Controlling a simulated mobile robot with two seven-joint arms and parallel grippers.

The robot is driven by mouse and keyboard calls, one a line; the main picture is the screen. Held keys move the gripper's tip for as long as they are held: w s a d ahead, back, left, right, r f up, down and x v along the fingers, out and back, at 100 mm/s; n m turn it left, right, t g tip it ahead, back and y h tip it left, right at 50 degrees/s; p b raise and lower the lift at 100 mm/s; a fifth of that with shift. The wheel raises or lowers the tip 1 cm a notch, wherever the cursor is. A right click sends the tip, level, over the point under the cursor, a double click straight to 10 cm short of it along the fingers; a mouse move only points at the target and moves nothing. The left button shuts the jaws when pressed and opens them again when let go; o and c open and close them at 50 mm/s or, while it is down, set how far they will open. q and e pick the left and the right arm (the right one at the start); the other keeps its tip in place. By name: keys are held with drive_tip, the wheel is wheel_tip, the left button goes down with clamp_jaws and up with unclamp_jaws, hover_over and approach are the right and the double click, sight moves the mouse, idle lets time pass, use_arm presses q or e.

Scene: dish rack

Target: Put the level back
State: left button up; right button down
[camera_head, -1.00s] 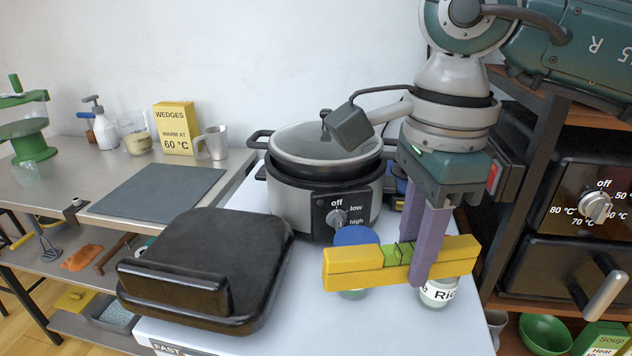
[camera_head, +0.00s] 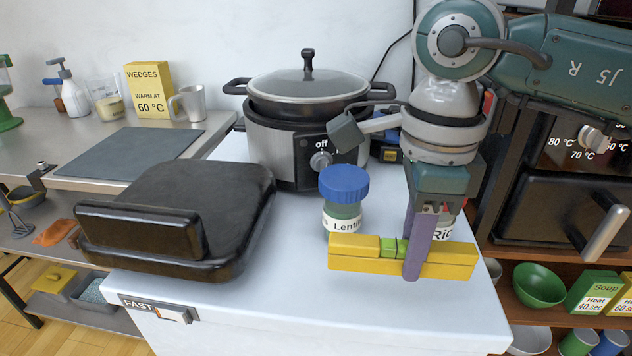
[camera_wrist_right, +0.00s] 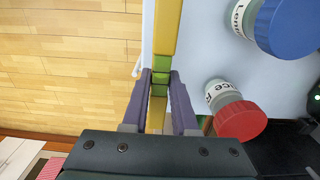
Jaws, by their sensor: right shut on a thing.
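The level (camera_head: 355,247) is a long yellow bar with a green section near its middle. My right gripper (camera_head: 415,262) is shut on it, with its purple fingers on either side, pointing down. The bar lies crosswise, in front of the two jars near the front of the white top (camera_head: 300,305). I cannot tell whether it touches the top. In the right wrist view, my right gripper (camera_wrist_right: 160,85) holds the level (camera_wrist_right: 166,32), which runs along the white top's edge, with floor on its left. My left gripper is not in view.
The blue-lidded lentil jar (camera_head: 344,200) stands just behind the level. The rice jar (camera_head: 440,230) is partly hidden by my gripper; its red lid (camera_wrist_right: 240,120) shows in the wrist view. A black press (camera_head: 190,210) stands left, a slow cooker (camera_head: 285,150) behind. A shelf unit (camera_head: 565,180) stands right.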

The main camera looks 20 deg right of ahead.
drive_tip(key=shift+f+b, duration=2.7)
drive_tip(key=shift+f, duration=0.45)
drive_tip(key=c, duration=1)
unclamp_jaws()
drive_tip(key=o, duration=0.6)
drive_tip(key=shift+c, duration=0.2)
wheel_tip(320, 180, up, 10)
drive_tip(key=shift+r+p, duration=0.1)
drive_tip(key=shift+p, duration=0.25)
